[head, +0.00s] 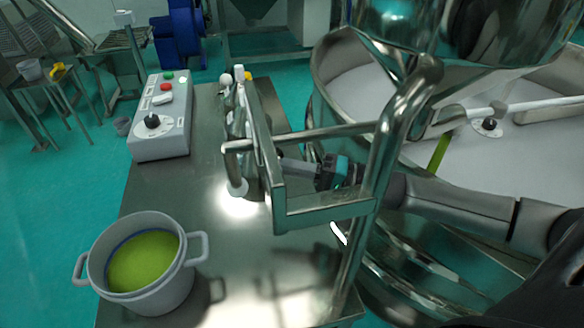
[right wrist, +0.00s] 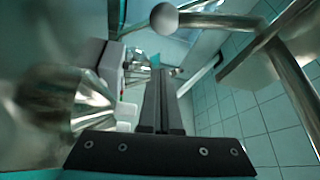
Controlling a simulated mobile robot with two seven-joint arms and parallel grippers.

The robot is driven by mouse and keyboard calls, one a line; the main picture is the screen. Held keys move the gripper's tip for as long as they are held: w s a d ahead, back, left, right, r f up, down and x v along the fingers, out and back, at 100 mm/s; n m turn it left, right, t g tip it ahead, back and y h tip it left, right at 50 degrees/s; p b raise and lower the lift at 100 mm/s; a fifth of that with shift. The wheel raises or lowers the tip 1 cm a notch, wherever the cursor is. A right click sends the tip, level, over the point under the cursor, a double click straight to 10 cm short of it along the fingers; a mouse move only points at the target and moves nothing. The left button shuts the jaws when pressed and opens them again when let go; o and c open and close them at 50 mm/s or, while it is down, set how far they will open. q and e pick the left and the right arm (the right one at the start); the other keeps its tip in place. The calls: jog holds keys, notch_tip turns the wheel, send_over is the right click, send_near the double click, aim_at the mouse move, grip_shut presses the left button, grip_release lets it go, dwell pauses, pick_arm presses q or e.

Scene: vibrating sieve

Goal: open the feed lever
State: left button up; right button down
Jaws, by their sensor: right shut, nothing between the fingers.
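A steel bar (head: 305,136) with a rounded end runs leftwards from a bent steel pipe, beside a rectangular steel frame (head: 325,212). In the right wrist view a steel rod ends in a ball-like knob (right wrist: 163,18) above my fingers. I cannot tell for sure which of these parts is the feed lever. My right gripper (head: 285,163) reaches left through the frame, below the bar, partly hidden by the frame. Its fingers show shut and empty in the right wrist view (right wrist: 160,80), apart from the knob. My left gripper is not in view.
A grey control box (head: 160,145) with buttons and a black knob stands on the steel table (head: 150,190). A grey pot (head: 150,295) with green contents stands at its front left. The large round sieve (head: 330,75) fills the right side. The table between box and pot is clear.

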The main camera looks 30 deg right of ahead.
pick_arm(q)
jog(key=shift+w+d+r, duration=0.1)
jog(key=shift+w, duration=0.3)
pick_arm(e)
jog(key=shift+s+a+f, duration=0.1)
jog(key=shift+a, duration=1.25)
jog(key=shift+s+a+f, duration=0.1)
jog(key=shift+a, duration=1.2)
pick_arm(q)
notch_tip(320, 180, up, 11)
jog(key=p, duration=1.1)
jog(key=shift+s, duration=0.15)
pick_arm(e)
jog(key=s+m, duration=0.1)
jog(key=s+a+m+g+h, duration=0.1)
jog(key=s+m, duration=0.1)
jog(key=s+f+m, duration=0.1)
jog(key=shift+s+a+h, duration=0.15)
jog(key=shift+s+h, duration=0.15)
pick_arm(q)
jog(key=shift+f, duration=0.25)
